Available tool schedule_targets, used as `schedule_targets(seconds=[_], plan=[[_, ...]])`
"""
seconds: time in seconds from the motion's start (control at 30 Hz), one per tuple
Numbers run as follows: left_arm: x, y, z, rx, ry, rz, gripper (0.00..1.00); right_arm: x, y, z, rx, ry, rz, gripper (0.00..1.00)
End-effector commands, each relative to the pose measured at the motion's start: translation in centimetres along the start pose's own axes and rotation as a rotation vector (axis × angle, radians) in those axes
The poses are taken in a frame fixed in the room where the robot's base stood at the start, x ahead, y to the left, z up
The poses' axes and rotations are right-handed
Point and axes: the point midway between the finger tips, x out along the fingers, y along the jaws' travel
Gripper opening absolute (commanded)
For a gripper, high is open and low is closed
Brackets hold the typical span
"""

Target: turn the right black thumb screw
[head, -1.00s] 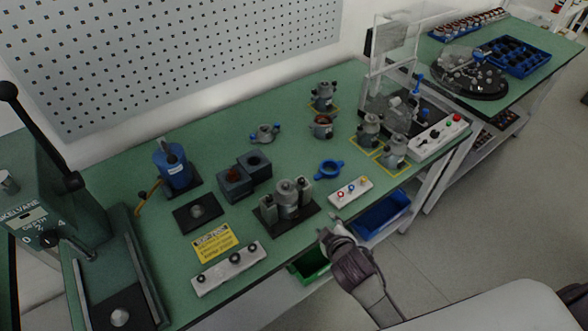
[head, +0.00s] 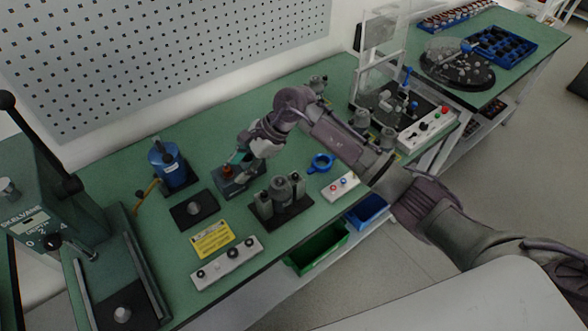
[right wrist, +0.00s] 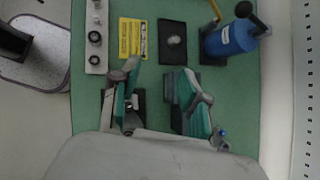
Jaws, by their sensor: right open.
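A white panel (head: 226,264) at the table's front left bears several round black knobs. The rightmost black knob (head: 250,243) may be the right black thumb screw; I cannot tell for sure. The panel (right wrist: 95,20) also shows at the top left of the right wrist view. My right gripper (head: 232,164) is over the dark blocks, behind the grey motor fixture (head: 281,196), and apart from the panel. In the right wrist view its teal-padded fingers (right wrist: 157,78) are spread, with green mat between them. The dark blocks are mostly hidden under it. My left gripper is out of view.
A yellow label (head: 212,240) lies behind the panel, beside a black plate (head: 194,210). A blue cylinder (head: 163,160) stands further back. A dark green press (head: 120,260) is at left. A blue ring (head: 321,162) and a button box (head: 340,186) lie at right.

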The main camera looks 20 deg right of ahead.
Motion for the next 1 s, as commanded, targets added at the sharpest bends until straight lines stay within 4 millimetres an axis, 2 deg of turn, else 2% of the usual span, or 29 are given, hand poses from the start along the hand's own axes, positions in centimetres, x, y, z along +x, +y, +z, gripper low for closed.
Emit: schedule_targets(seconds=[0.03,0.13,0.2,0.33,0.43,0.57,0.8,1.0], plan=[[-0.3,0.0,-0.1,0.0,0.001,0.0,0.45,-2.2,-0.8,-2.4,-0.071,0.163,0.039,0.45],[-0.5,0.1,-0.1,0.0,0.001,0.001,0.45,-6.2,-1.4,-6.4,-0.148,0.416,0.125,0.45],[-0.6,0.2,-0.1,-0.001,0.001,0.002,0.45,-8.5,-1.6,-8.1,-0.168,0.534,0.171,0.45],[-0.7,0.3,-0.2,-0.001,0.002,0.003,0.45,-10.6,-1.7,-9.5,-0.175,0.634,0.216,0.45],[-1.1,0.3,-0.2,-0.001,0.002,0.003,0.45,-10.4,-1.5,-10.0,-0.175,0.646,0.224,0.45],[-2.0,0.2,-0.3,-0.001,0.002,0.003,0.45,-8.8,-1.1,-11.0,-0.174,0.641,0.226,0.45],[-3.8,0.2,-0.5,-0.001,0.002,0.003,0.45,-4.7,-0.3,-14.1,-0.173,0.638,0.225,0.45],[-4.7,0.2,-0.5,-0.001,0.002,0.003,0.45,-1.9,0.2,-16.4,-0.174,0.638,0.223,0.45]])
